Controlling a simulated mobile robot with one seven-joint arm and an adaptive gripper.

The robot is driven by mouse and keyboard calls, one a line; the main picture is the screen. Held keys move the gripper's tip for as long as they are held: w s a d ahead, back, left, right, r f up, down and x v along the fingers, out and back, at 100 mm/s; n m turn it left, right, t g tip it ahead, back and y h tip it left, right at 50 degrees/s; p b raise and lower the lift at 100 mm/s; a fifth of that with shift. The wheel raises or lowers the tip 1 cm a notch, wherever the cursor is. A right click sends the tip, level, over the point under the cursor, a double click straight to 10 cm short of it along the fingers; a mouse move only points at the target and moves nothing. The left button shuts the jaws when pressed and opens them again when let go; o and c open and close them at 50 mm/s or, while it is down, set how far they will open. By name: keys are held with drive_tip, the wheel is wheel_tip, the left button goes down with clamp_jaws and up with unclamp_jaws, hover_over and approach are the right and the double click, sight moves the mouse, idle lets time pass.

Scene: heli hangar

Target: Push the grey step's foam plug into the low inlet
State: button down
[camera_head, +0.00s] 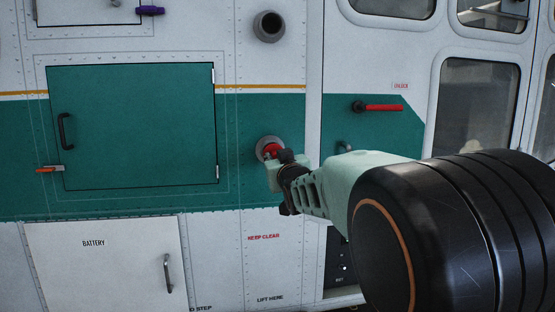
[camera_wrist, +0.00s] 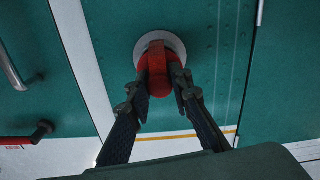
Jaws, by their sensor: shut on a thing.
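The red foam plug (camera_head: 270,149) is at the low inlet (camera_head: 262,142), a round grey ring on the green band of the hull. My gripper (camera_head: 277,155) is shut on the plug. In the wrist view, the plug (camera_wrist: 157,62) sits between both fingertips (camera_wrist: 164,80), with its far end in front of the pale inlet ring (camera_wrist: 178,45). Much of the plug stands out from the ring; how deep its far end sits cannot be told. My gripper hides part of the plug and ring in the head view. The grey step is not identifiable.
An open upper inlet (camera_head: 269,27) is above on the white panel. A closed green hatch (camera_head: 140,120) with a black handle is to the left. A red lever (camera_head: 382,107) is to the right. The white battery door (camera_head: 110,265) is below left.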

drive_tip(key=shift+x, duration=1.1)
idle(0.3)
drive_tip(key=c, duration=1.7)
unclamp_jaws()
drive_tip(key=shift+o, duration=0.2)
